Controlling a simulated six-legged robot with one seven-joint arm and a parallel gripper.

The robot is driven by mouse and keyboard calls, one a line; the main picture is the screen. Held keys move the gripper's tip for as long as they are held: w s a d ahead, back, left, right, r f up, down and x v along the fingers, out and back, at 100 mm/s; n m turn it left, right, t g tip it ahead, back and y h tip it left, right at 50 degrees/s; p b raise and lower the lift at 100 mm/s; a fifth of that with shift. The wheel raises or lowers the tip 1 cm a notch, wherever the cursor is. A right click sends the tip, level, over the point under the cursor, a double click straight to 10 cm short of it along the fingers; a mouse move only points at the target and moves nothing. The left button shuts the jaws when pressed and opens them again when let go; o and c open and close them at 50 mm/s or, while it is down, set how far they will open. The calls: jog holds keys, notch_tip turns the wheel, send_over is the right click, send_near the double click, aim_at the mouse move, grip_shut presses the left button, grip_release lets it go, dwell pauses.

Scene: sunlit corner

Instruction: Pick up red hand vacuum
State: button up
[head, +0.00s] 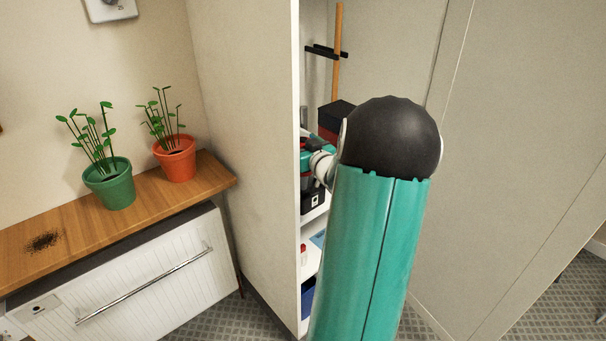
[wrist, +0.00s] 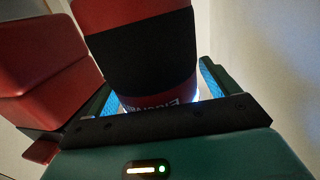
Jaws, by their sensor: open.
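A red and black rounded body with upside-down pale lettering, which looks like the red hand vacuum (wrist: 143,50), fills the upper middle of the wrist view. My gripper (wrist: 158,90) is open, with one blue-padded finger to each side of this body. I cannot tell whether the pads touch it. In the head view my gripper (head: 309,155) reaches into the open cupboard, partly hidden by the cupboard's edge and my arm. A bit of red shows just below it there, too small to identify surely.
A red block-like thing (wrist: 45,70) stands close on the left in the wrist view. The cupboard's side panel (head: 245,130) is close to my gripper. A dark and red box (head: 335,117) sits deeper inside. Potted plants stand on a wooden shelf (head: 215,180) at left.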

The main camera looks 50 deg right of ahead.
jog(key=shift+r, duration=0.1)
jog(key=c, duration=1.1)
jog(key=shift+o, duration=0.2)
